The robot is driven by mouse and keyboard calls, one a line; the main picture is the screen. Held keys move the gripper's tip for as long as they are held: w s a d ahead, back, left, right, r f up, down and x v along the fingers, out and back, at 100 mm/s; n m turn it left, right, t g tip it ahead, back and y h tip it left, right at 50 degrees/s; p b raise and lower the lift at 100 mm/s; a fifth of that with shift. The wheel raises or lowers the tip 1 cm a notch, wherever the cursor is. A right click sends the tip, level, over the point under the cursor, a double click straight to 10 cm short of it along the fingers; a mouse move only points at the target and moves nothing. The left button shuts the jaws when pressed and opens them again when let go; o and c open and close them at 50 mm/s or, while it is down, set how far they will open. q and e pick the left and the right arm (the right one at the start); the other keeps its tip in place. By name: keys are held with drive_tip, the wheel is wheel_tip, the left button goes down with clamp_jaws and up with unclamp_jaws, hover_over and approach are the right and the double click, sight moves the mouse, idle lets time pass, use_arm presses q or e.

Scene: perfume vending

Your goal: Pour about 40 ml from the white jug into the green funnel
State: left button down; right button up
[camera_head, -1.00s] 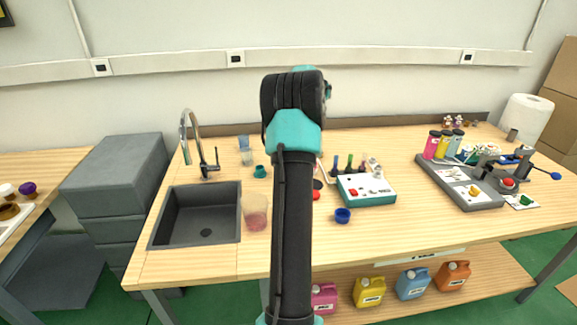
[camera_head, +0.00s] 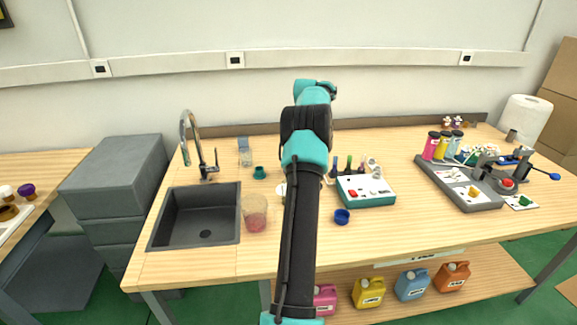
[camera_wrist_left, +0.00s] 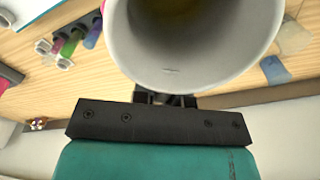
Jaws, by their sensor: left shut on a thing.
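My left gripper (camera_wrist_left: 165,98) is shut on the white jug (camera_wrist_left: 190,60), whose wide round mouth faces the camera in the left wrist view. Inside, its bottom looks dark yellowish. In the head view my own arm hides the jug and the fingertips. A small teal-green piece (camera_head: 259,172) stands on the table left of my arm, behind the sink's right edge; it looks like the green funnel, but its shape is too small to be sure. It stands apart from the arm. My right gripper is in neither view.
A clear cup with pink liquid (camera_head: 255,215) stands right of the sink (camera_head: 195,215). A clear container with a blue top (camera_head: 245,152) is behind the teal-green piece. Right of my arm are a white-and-teal device (camera_head: 366,189), a blue cap (camera_head: 342,216) and several slim coloured bottles.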

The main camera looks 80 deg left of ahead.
use_arm(q)
drive_tip(key=shift+w+a+r, duration=0.1)
drive_tip(key=shift+r, duration=0.1)
idle(0.3)
idle(1.8)
